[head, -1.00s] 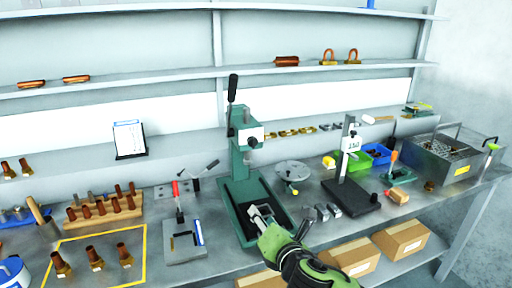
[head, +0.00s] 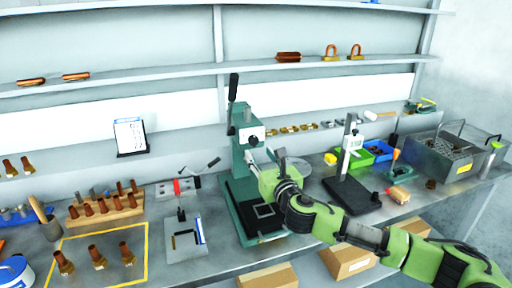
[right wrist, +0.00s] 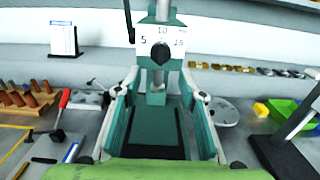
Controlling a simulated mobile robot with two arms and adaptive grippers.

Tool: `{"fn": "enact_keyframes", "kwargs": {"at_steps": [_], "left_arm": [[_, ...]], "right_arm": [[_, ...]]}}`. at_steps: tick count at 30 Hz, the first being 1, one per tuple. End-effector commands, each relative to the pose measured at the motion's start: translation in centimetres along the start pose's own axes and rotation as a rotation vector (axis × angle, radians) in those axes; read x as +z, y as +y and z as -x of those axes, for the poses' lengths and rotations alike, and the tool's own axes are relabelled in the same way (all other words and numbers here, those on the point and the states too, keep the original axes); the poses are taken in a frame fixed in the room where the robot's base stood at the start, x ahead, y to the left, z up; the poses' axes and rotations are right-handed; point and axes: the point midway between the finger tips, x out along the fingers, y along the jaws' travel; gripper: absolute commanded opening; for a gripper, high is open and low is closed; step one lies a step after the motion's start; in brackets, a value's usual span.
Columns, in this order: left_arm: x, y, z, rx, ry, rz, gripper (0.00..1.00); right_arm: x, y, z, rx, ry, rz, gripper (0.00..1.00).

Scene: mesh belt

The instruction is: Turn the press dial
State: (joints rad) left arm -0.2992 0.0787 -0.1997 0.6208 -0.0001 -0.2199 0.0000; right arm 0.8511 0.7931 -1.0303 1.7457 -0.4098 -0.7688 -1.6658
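The green press (head: 243,135) stands on the bench with its black lever up. Its black dial knob (head: 253,141) sits on a white plate on the press head. In the right wrist view the dial knob (right wrist: 160,53) is centred near the top, with 5, 10 and 15 printed around it. My right gripper (head: 258,158) is in front of the press, just below the knob. In the right wrist view its fingers (right wrist: 160,82) are spread, with nothing between them, and the knob lies beyond the tips. My left gripper is not in view.
A black-based stand with a gauge (head: 351,142) is right of the press. A toggle clamp fixture (head: 185,240) is to the left. A round metal plate (right wrist: 222,112) lies beside the press. A shelf (head: 160,79) runs behind.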

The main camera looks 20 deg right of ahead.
Motion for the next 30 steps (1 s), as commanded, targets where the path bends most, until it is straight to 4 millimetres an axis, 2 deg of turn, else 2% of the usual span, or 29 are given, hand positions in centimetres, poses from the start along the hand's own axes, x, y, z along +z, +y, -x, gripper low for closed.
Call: {"fn": "enact_keyframes", "kwargs": {"at_steps": [3, 9, 21, 22, 26, 30], "left_arm": [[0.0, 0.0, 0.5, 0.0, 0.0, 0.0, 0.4], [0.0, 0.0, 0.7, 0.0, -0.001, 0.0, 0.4], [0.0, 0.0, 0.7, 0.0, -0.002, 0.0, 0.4], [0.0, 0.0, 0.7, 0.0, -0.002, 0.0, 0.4], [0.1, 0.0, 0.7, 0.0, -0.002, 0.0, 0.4], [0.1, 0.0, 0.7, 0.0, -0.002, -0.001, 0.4]], "right_arm": [[0.2, 0.0, -2.0, -0.001, 0.0, -0.002, 0.37], [0.0, 0.0, -4.0, -0.001, 0.0, -0.001, 0.37], [0.0, 0.0, -4.6, 0.0, 0.0, -0.001, 0.37], [0.0, 0.0, -4.6, 0.0, 0.0, -0.001, 0.35], [0.0, 0.0, -4.6, 0.0, 0.0, -0.001, 0.01], [0.0, 0.0, -4.6, -0.001, 0.0, -0.001, 0.0]]}}
